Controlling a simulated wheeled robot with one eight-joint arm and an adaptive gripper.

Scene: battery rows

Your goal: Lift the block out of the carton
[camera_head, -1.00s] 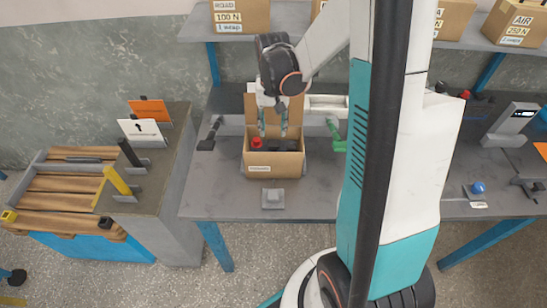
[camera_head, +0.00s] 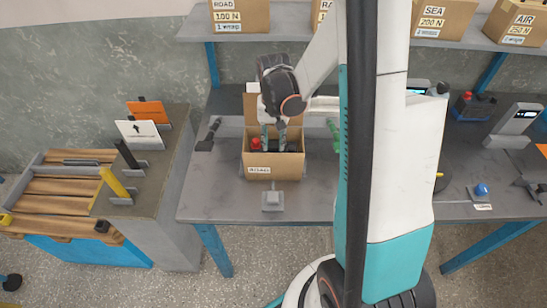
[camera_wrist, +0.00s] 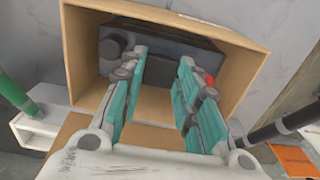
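The open cardboard carton (camera_head: 258,170), labelled ROAD, stands on the grey table with its back flap up. The dark block (camera_head: 293,146) lies inside it, with a red part at its left end. In the wrist view the block (camera_wrist: 165,45) is dark grey, with a round dark knob and a red part partly behind a finger. My gripper (camera_head: 274,146) points down into the carton's mouth. In the wrist view its teal fingers (camera_wrist: 164,58) are apart, tips over or close to the block; I cannot tell whether they touch it. The block's lower part is hidden.
A small grey fixture (camera_head: 273,200) stands in front of the carton. A dark tool (camera_head: 209,134) is to its left and a green-handled one (camera_head: 334,133) to its right. A shelf with labelled boxes (camera_head: 240,15) hangs above. The table's left front is clear.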

